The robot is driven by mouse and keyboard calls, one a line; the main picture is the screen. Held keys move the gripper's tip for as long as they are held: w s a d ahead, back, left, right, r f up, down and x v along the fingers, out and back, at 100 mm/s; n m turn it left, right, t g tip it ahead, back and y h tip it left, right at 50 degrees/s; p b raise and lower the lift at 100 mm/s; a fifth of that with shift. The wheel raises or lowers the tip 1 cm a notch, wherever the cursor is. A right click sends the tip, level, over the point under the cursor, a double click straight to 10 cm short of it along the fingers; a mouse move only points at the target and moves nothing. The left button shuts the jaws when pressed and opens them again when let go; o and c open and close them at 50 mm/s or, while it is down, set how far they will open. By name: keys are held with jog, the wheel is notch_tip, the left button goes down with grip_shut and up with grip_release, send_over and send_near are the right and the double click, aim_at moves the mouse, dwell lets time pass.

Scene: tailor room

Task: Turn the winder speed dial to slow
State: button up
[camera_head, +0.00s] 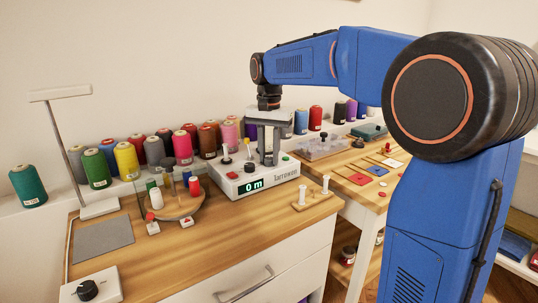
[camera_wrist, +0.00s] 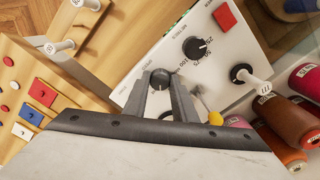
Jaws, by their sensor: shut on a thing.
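The winder (camera_head: 258,178) is a white box on the wooden table, with a green display reading "0 m", a red button and pegs on top. My gripper (camera_head: 269,162) points down over the right part of its top. In the wrist view my gripper (camera_wrist: 161,84) is shut on a dark round dial (camera_wrist: 160,77), one finger on each side. Small lettering beside this dial is too blurred to read surely. A second black dial (camera_wrist: 195,47) with numbers around it sits apart on the same panel. The head view hides the gripped dial behind the fingers.
Thread cones (camera_head: 126,161) line the shelf behind. A clear round guard (camera_head: 172,200) stands left of the winder. A small rack with white pegs (camera_head: 314,195) is at right. A white box with a black knob (camera_head: 88,290) is at front left. The front tabletop is clear.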

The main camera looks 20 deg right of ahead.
jog(key=n, duration=0.4)
jog(key=shift+n, duration=0.3)
jog(key=n, duration=1)
jog(key=shift+n, duration=0.4)
jog(key=n, duration=0.4)
jog(key=shift+n, duration=0.4)
jog(key=o, duration=1)
jog(key=shift+o, duration=0.2)
jog(key=shift+r, duration=0.1)
